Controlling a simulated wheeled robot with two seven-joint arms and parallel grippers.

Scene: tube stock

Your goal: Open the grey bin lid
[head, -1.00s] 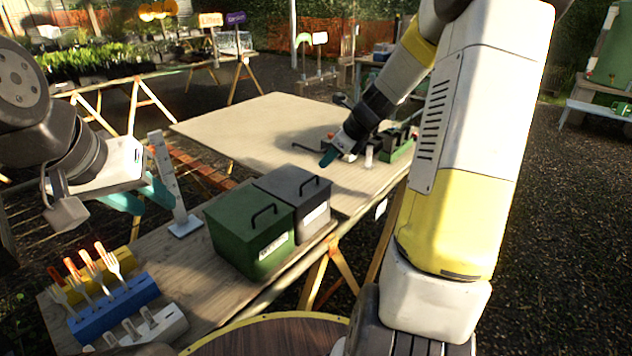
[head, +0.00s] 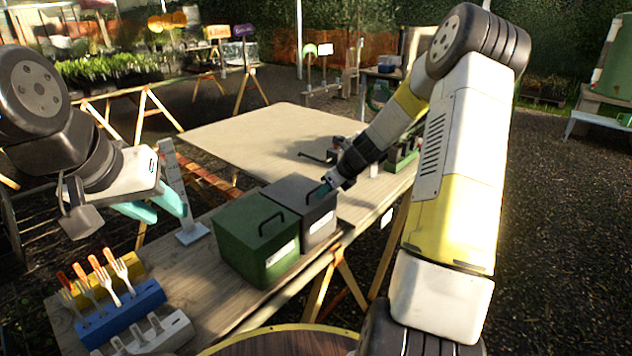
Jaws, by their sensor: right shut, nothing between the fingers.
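The grey bin (head: 290,190) stands on the wooden bench, behind the green bin (head: 240,235) and touching or nearly touching it. Its lid is down and carries a dark handle near its right edge.
A white upright post on a foot (head: 190,231) stands beside my left gripper. A blue rack (head: 125,308) with forks stands at the front left. A pale board (head: 250,135) lies behind the bins, mostly clear. A dark-green holder (head: 405,160) stands behind my right arm.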

